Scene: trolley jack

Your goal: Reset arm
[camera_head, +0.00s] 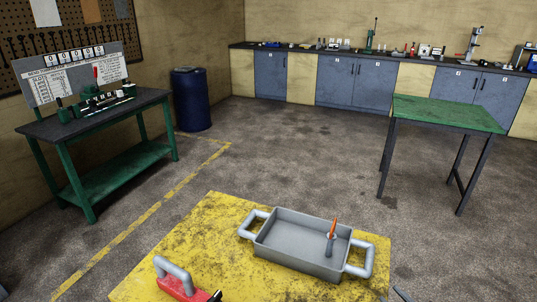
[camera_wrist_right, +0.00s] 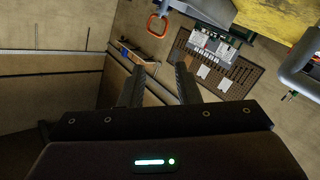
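My right gripper shows in the right wrist view (camera_wrist_right: 161,75); its two dark fingers stand apart with nothing between them. In the head view, only a small dark tip (camera_head: 400,294) shows at the bottom edge, right of the yellow table. My left gripper is not clearly in view. A red object with a grey handle (camera_head: 174,274) sits at the front left of the yellow table (camera_head: 215,225), partly cut off by the frame. A grey tray with two side handles (camera_head: 290,238) sits on the table. An orange-handled tool (camera_head: 333,232) stands upright in the tray.
A green-topped table (camera_head: 445,113) stands at the right. A green workbench (camera_head: 120,170) with a sign panel is at the left, beside a blue barrel (camera_head: 191,98). Cabinets (camera_head: 350,82) line the back wall. The floor between them is clear.

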